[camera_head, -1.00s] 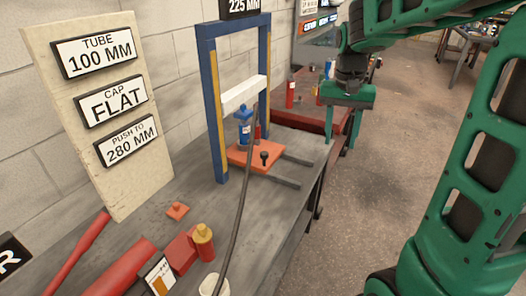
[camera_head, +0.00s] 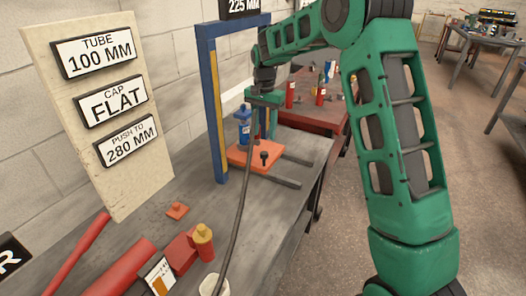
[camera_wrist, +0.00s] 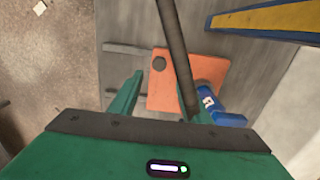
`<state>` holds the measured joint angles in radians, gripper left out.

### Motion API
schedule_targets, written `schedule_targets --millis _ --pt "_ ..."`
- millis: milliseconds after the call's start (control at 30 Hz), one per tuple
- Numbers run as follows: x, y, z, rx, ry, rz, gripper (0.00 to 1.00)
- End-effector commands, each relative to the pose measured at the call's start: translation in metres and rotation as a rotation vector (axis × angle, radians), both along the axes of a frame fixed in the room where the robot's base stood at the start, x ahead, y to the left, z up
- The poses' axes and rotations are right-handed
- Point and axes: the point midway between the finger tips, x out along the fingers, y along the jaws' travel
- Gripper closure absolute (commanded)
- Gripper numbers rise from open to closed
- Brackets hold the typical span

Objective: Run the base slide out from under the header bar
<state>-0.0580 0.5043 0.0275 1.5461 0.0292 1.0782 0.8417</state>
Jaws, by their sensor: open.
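The base slide is an orange plate (camera_head: 240,155) with a black knob (camera_head: 264,157), on the bench inside a blue and yellow frame (camera_head: 216,110). A blue bottle-shaped jack (camera_head: 243,125) stands on it. In the wrist view the open fingers (camera_wrist: 165,95) hang over the orange plate (camera_wrist: 208,68), beside the knob (camera_wrist: 159,64); the right finger is partly hidden.
Two dark rails (camera_head: 272,178) extend from the slide across the bench. Red tubes (camera_head: 122,268), a yellow-capped bottle (camera_head: 204,243) and a sign board (camera_head: 140,180) occupy the left.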

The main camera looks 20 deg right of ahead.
Motion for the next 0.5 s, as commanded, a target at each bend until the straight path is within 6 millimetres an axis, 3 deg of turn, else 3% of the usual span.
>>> schedule_targets --millis 300,500 --pt "-0.001 -0.001 -0.057 -0.001 0.003 -0.001 0.57" --pt "-0.001 0.0 -0.08 -0.001 0.002 0.0 0.57"
